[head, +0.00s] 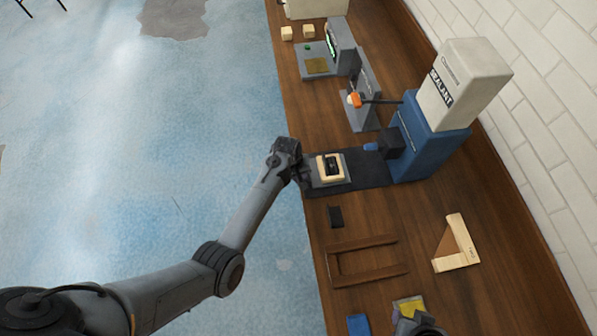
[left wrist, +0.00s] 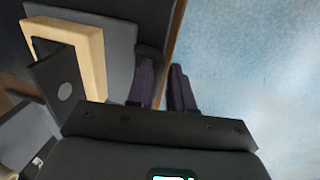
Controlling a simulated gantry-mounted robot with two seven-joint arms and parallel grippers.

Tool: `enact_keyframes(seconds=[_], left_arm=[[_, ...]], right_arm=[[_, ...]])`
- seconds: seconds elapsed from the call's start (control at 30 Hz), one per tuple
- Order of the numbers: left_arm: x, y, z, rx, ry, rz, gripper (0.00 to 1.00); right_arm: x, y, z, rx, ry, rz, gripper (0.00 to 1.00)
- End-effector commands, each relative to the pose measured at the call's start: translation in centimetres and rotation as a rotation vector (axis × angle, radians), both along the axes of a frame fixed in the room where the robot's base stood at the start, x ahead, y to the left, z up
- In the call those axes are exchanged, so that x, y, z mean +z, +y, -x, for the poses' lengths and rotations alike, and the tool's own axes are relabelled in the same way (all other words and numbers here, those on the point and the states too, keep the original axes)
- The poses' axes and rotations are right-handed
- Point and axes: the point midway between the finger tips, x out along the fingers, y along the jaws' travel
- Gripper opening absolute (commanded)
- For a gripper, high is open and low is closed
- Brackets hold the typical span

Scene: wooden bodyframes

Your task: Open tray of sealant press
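The sealant press (head: 430,140) has a blue body, a white top box marked SEALANT, and a long dark base reaching toward the table's front edge. Its grey tray (head: 346,178) is at the base's front end and carries a pale wooden frame (head: 323,169) with a dark part in it. The tray and frame (left wrist: 95,50) also show in the left wrist view. My left gripper (head: 304,177) is at the tray's front edge. Its two fingers (left wrist: 164,88) are apart, with the table edge visible between them.
A dark block (head: 335,216), a brown wooden frame (head: 335,266), a triangular wooden piece (head: 457,245) and a blue block (head: 358,325) lie nearer the bottom. A yellow item (head: 409,305) is beside my right gripper. Grey machines (head: 318,62) stand farther up the table.

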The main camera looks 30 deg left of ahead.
Motion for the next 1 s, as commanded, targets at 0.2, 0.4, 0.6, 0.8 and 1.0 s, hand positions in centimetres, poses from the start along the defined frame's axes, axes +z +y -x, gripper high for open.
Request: enact_keyframes(seconds=[0.2, 0.4, 0.6, 0.8, 1.0], left_arm=[[2.3, 0.3, 0.2, 0.001, -0.002, 0.000, 0.21], [5.7, 0.9, 0.6, 0.001, -0.004, -0.001, 0.21], [8.6, 1.4, 1.0, 0.001, -0.003, -0.001, 0.21], [10.1, 1.6, 1.2, 0.000, -0.001, -0.001, 0.21], [10.4, 1.7, 1.2, 0.000, 0.000, 0.000, 0.21]], right_arm=[[0.3, -0.1, 0.0, 0.003, 0.000, 0.004, 0.43], [0.3, -0.2, 0.1, 0.006, 0.001, 0.010, 0.43], [0.2, -0.2, 0.1, 0.006, 0.001, 0.010, 0.43], [0.2, -0.2, 0.1, 0.005, 0.001, 0.008, 0.43], [0.2, -0.1, 0.1, 0.002, 0.001, 0.003, 0.43]])
